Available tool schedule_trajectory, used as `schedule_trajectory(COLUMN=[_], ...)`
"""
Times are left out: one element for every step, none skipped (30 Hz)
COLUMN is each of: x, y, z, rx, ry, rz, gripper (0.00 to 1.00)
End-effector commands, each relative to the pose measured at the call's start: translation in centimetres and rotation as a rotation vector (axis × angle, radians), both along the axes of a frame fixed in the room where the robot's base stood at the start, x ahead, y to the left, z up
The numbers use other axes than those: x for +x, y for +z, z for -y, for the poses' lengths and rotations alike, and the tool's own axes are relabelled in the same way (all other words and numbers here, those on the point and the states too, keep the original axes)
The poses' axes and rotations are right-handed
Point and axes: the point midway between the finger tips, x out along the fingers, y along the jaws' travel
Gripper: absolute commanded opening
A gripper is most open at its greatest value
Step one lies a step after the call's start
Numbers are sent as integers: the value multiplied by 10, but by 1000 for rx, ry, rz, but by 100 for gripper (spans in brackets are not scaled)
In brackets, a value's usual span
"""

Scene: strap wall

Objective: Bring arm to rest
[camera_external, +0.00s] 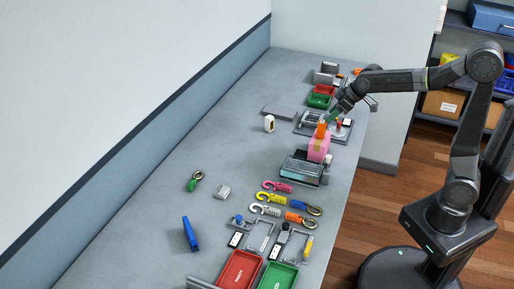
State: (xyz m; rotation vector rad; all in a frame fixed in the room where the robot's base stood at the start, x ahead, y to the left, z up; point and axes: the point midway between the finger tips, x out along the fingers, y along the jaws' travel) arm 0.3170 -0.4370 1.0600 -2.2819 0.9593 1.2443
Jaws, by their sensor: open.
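My arm reaches left over the far part of the long grey bench (170,215). My gripper (333,117) is open, close to the far right edge of the bench. It is above or beside a grey fixture plate, next to an orange item (321,130) that stands at a pink block (318,148). A small green part (336,112) shows at the fingers; I cannot tell if it is touched by them. The fingertips are small and partly hidden.
Red (238,270) and green (279,277) trays lie at the near end. Coloured hooks (272,197) lie mid-bench, near a dark device (302,168). A blue clamp-like item (189,234) stands at left. A wall borders the bench's left side. Shelves (455,75) stand behind my arm.

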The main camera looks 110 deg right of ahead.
Motion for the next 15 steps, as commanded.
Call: schedule_trajectory(x=[-4,-6,-8,-10,-12,-15,-17,-19,-22,-24,-26,-30,-31,-27,-23], y=[9,13,19,24,28,35,39,44,51,56,60,67,69,57,50], z=[-3,-5,-8,-10,-12,-15,-17,-20,-22,-25,-27,-30,-32,-28,-24], rx=[-3,-3,-3,-3,-3,-3,-3,-3,-3,-4,-4,-2,-1,6,7], ry=[-1,-1,-1,-1,-1,-1,-1,-1,-1,-1,-1,-1,-1,0,0], rz=[2,2,2,3,3,3,3,3,3,3,3,3,2,-3,-4], gripper=[48,48,48,48,48,48,48,48,48,48,48,48,48,48,48])
